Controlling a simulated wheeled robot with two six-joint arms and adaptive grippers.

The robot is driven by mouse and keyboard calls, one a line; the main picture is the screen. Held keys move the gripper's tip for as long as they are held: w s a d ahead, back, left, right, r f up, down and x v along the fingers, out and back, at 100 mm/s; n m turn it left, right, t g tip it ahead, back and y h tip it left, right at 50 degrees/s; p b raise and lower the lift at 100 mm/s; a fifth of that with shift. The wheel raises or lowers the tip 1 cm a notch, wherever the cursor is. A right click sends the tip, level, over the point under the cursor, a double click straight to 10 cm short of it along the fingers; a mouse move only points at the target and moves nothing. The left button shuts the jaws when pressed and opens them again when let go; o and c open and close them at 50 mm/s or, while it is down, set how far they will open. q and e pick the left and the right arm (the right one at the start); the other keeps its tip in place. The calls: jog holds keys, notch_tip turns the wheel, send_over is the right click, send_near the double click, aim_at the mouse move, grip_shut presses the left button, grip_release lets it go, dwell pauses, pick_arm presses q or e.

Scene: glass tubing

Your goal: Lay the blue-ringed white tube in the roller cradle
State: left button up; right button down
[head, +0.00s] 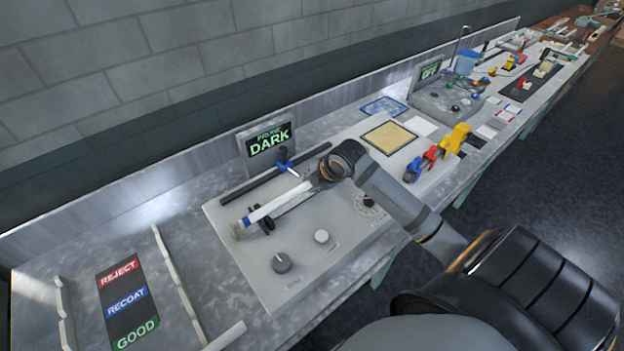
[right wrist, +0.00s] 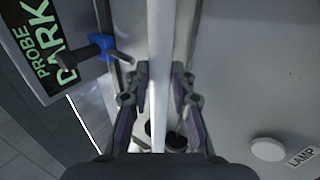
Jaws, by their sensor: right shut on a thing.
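The white tube (head: 275,206) lies slanted over the grey panel, with a blue ring (head: 246,221) near its lower left end and a tan piece at its tip. My right gripper (head: 318,181) is shut on the tube near its upper right end. In the right wrist view the tube (right wrist: 159,75) runs between the two fingers (right wrist: 160,100). Dark roller pieces (head: 267,225), apparently the roller cradle, show beside and under the tube near the ring. I cannot tell whether the tube touches them. My left gripper is not in view.
A blue-and-black probe (head: 284,157) stands close behind the tube, before a sign (head: 270,143) reading PROBE DARK. Knobs (head: 281,262) sit at the panel's front. A REJECT, RECOAT, GOOD board (head: 127,300) lies left between notched rails. Coloured clamps (head: 440,150) stand right.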

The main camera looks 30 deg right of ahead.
jog(key=c, duration=1.1)
grip_release()
jog(key=shift+f, duration=0.1)
jog(key=shift+c, duration=0.2)
jog(key=p+v, duration=0.8)
jog(key=v, duration=0.4)
jog(key=shift+p, duration=0.35)
jog(key=shift+w+a, duration=0.1)
